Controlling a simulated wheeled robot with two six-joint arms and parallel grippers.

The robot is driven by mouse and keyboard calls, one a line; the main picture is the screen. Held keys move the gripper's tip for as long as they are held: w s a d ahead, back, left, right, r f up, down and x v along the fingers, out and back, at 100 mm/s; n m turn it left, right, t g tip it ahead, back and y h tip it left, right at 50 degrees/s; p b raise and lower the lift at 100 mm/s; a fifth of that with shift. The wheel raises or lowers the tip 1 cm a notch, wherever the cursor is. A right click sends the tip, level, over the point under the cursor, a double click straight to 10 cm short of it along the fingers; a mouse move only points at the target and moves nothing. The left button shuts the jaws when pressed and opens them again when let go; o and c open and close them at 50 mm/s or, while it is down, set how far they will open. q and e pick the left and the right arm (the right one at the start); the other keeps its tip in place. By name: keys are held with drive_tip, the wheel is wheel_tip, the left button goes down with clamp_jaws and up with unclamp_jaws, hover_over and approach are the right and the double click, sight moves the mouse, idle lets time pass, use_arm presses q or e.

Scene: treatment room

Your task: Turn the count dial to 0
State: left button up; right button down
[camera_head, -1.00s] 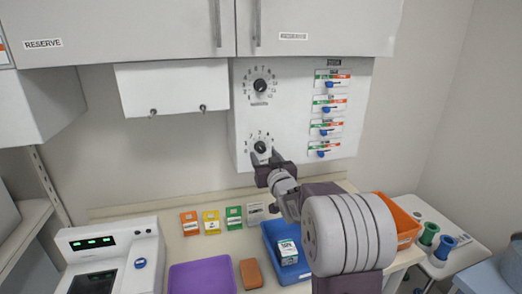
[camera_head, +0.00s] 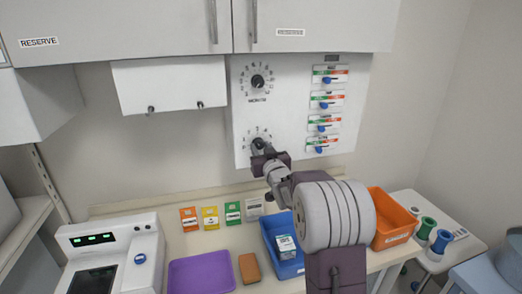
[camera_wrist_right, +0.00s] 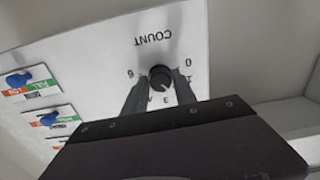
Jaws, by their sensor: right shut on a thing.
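The count dial is a black knob (camera_wrist_right: 161,77) with numbers around it and the word COUNT (camera_wrist_right: 153,37), upside down in the right wrist view. In the head view the dial (camera_head: 258,142) sits low on the white wall panel, partly covered by my gripper. My right gripper (camera_head: 259,150) is at the dial, and its fingers (camera_wrist_right: 160,92) are closed around the knob from both sides. The knob's pointer is too small to read surely. My left gripper is not in view.
A second dial (camera_head: 257,82) is above on the panel (camera_head: 290,110). Several blue sliders (camera_head: 324,104) are to its right. Below on the counter are coloured cards (camera_head: 211,217), a purple tray (camera_head: 203,272), a blue bin (camera_head: 290,266) and an orange bin (camera_head: 386,236).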

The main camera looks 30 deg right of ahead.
drive_tip(key=n+b, duration=0.4)
drive_tip(key=b, duration=0.1)
drive_tip(key=n+b, duration=0.2)
drive_tip(key=n, duration=0.1)
drive_tip(key=shift+f, duration=0.25)
drive_tip(key=n+b, duration=0.3)
drive_tip(key=shift+d+r, duration=0.1)
drive_tip(key=shift+r+n+b, duration=0.2)
drive_tip(key=shift+n+b, duration=0.65)
drive_tip(key=shift+n, duration=0.95)
drive_tip(key=c, duration=1)
unclamp_jaws()
